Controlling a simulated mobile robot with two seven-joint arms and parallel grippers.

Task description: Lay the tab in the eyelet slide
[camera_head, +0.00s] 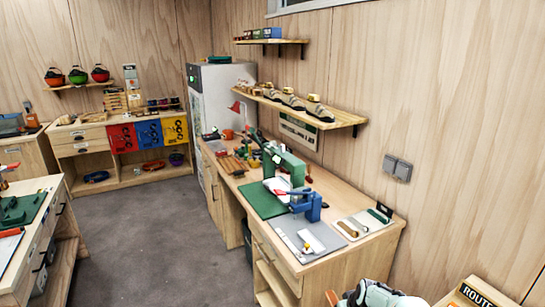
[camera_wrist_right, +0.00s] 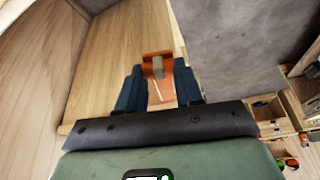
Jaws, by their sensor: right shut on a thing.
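The tab (camera_wrist_right: 155,57), an orange-brown piece with a grey part on its face, is between the dark blue fingers of my right gripper (camera_wrist_right: 158,78) in the right wrist view. The gripper is shut on it, above a pale wooden surface. In the head view, part of my right arm (camera_head: 372,296) enters at the bottom edge, with a small orange-red bit (camera_head: 332,297) beside it. A blue press (camera_head: 308,206) stands on a grey mat on the workbench, with a white piece (camera_head: 312,243) in front. I cannot make out the eyelet slide for certain. My left gripper is not in view.
The workbench (camera_head: 345,255) runs along the right wall. A green machine (camera_head: 285,163) and a green mat (camera_head: 262,199) lie behind the blue press. A pale tray (camera_head: 362,224) with tools is to its right. A shelf (camera_head: 335,120) hangs above. The grey floor (camera_head: 160,240) is clear.

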